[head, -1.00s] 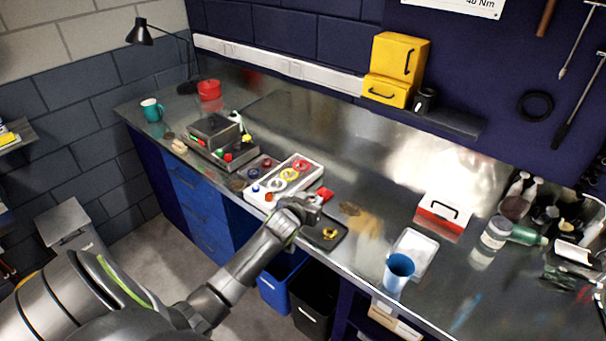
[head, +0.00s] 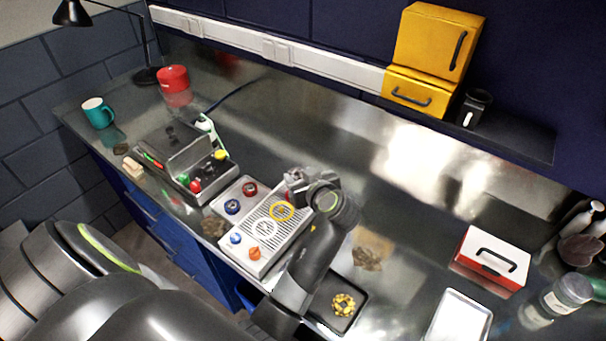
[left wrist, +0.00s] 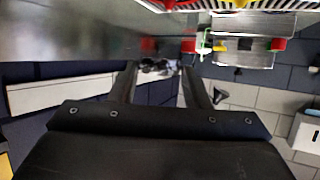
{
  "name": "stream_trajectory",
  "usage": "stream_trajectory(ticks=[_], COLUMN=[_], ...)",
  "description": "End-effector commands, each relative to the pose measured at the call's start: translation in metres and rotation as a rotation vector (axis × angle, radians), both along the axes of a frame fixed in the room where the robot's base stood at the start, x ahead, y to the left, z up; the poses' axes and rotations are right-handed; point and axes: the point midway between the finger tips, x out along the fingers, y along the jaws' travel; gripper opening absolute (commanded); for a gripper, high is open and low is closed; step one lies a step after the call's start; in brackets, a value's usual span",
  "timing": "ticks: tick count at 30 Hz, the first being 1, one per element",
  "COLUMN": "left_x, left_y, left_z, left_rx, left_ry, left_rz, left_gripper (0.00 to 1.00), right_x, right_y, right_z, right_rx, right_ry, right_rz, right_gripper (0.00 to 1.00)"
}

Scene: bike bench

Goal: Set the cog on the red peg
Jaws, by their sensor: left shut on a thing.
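My left gripper (head: 298,182) is over the far right end of the white slotted board (head: 292,229), shut on a small dark grey thing that looks like the cog. In the left wrist view, this thing (left wrist: 157,66) shows small and unclear between the fingertips. The red peg is hidden behind my gripper in the head view. In the wrist view, a red rim (left wrist: 180,4) shows at the top edge. My right gripper is out of view.
A black tray (head: 359,318) with a yellow, dark-spotted piece (head: 343,303) lies right of the board. A tray with blue and red knobs (head: 232,207) adjoins its left. A grey case (head: 185,158) stands farther left. The bench behind is clear.

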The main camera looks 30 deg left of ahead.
Motion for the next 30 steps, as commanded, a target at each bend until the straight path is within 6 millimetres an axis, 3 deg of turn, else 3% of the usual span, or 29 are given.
stream_trajectory(ticks=[11, 21, 30], left_x=[-0.003, -0.002, -0.002], left_y=[-0.001, -0.001, -0.001], left_z=[-0.020, -0.053, -0.056], left_rx=[0.000, 0.001, 0.001], left_ry=[0.001, 0.000, 0.000], left_rz=[0.017, 0.015, 0.014], left_gripper=[0.07, 0.07, 0.07], right_x=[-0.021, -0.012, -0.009], right_y=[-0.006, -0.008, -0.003], right_z=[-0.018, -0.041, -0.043], right_rx=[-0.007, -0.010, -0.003], right_ry=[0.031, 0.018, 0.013], right_rz=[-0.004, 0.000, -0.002], right_gripper=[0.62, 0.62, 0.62])
